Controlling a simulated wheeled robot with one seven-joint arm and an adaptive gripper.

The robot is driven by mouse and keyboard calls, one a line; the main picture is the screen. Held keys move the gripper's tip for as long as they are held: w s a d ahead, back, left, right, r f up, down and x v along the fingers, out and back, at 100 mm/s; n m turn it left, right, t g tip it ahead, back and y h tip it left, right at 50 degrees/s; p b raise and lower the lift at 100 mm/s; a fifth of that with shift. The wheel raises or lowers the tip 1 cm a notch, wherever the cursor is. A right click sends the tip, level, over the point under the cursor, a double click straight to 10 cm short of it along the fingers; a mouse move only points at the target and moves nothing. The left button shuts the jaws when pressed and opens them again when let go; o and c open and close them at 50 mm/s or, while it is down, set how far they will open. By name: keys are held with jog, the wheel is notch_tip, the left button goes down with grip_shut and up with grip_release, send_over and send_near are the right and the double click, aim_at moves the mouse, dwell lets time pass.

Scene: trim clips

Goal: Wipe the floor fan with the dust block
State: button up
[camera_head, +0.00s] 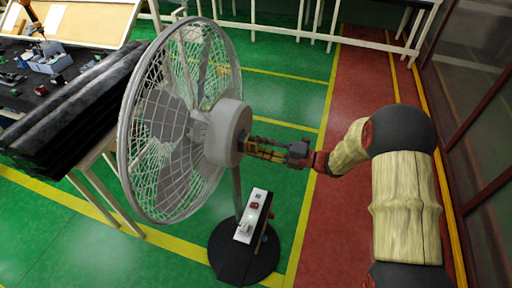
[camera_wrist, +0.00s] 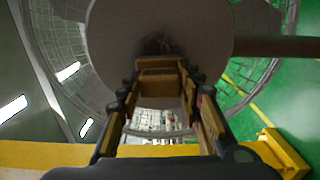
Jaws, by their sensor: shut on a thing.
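The floor fan (camera_head: 228,130) stands on a black round base, with a grey wire cage on its left and a pale motor housing facing my gripper. My gripper (camera_head: 250,147) is level with the back of that housing, close against it; whether it touches cannot be told. In the wrist view, the fan's housing (camera_wrist: 160,25) fills the top middle. My gripper (camera_wrist: 160,90) there is shut on a small brownish-yellow block, the dust block (camera_wrist: 159,80), held between the fingertips and facing the housing. In the head view the block is mostly hidden by the fingers.
A white panel with small switches (camera_head: 254,215) is at the fan's pole, above the base (camera_head: 245,255). A workbench with dark padded rolls (camera_head: 75,115) and small parts stands at the left. Green floor and a red lane (camera_head: 350,90) are clear behind; a glazed wall is at the right.

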jog(key=shift+w+d+p, duration=1.45)
jog(key=shift+w+d, duration=0.1)
jog(key=shift+w, duration=2.85)
jog(key=shift+s+a+p, duration=0.55)
jog(key=shift+s+p, duration=0.5)
jog(key=shift+s, duration=0.5)
jog(key=shift+s+a+p, duration=0.55)
jog(key=shift+s+p, duration=0.55)
jog(key=shift+s, duration=0.5)
jog(key=shift+s+a+p, duration=0.55)
jog(key=shift+s+p, duration=0.5)
jog(key=shift+s, duration=0.5)
jog(key=w+d, duration=0.3)
jog(key=w, duration=0.6)
jog(key=shift+w+d, duration=0.2)
jog(key=p+v, duration=0.1)
jog(key=v, duration=0.5)
jog(key=shift+d, duration=0.1)
jog(key=shift+p+v, duration=0.5)
jog(key=shift+v, duration=0.95)
